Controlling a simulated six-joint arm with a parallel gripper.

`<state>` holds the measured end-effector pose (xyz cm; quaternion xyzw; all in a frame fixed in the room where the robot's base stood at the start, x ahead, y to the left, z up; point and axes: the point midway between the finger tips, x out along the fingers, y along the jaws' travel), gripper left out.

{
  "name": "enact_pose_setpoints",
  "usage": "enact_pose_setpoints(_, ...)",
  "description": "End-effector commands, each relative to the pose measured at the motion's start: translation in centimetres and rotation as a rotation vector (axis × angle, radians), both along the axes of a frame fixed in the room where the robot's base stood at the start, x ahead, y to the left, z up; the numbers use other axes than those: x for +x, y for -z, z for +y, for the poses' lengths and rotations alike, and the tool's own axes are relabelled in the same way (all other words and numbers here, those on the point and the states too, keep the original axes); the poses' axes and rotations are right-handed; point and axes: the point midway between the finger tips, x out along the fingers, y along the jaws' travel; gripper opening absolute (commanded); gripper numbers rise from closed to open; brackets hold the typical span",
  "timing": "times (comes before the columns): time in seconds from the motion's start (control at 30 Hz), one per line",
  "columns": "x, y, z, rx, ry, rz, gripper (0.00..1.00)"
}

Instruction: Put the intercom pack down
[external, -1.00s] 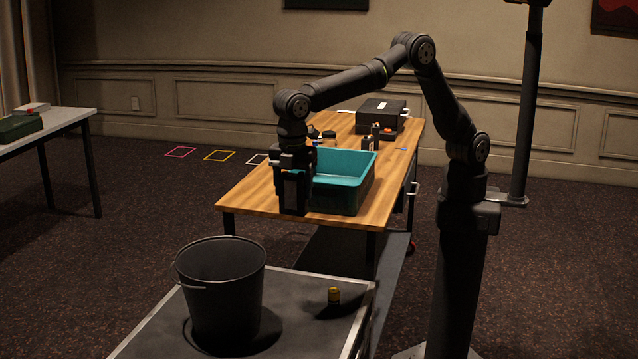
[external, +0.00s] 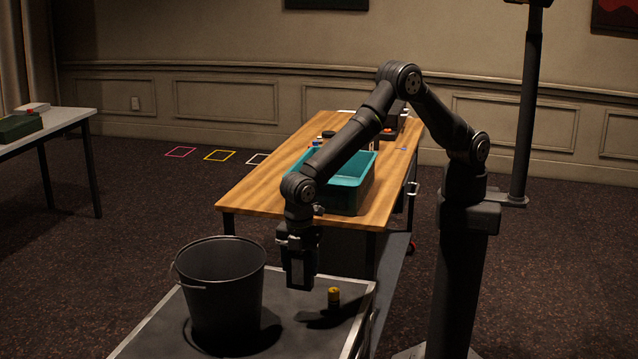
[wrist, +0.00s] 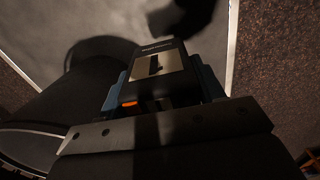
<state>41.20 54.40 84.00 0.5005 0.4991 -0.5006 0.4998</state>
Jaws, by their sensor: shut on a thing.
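The intercom pack (wrist: 160,65) is a dark box with a light plate, a black slot and an orange spot. My gripper (wrist: 163,85) is shut on it, with blue finger pads on both sides. A dark shadow lies on the table top below and to the right. The exact gap under the pack cannot be told.
The black bucket (external: 222,290) stands close on the left; its dark side fills the wrist view's left (wrist: 60,115). Behind is a wooden desk (external: 250,192) with a teal bin (external: 345,200). Table top around the pack is free.

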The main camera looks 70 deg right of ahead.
Motion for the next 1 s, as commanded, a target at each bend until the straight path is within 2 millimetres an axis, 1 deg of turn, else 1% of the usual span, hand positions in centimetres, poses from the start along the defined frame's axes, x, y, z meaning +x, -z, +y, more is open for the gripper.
enact_pose_setpoints(0.03,-0.7,0.7,1.0,0.000,-0.005,0.000,0.30)
enact_pose_setpoints(0.3,-3.6,4.4,6.3,0.000,-0.005,0.000,0.30)
enact_pose_setpoints(0.43,-4.6,5.6,8.2,0.001,-0.004,0.000,0.30)
enact_pose_setpoints(0.53,-5.1,6.1,8.9,0.000,-0.002,0.000,0.30)
enact_pose_setpoints(0.67,-5.2,6.6,9.2,0.000,-0.002,0.000,0.30)
enact_pose_setpoints(0.9,-5.2,9.9,9.1,-0.001,-0.001,0.001,0.30)
enact_pose_setpoints(1.0,-5.2,10.2,9.2,0.002,-0.001,-0.001,0.30)
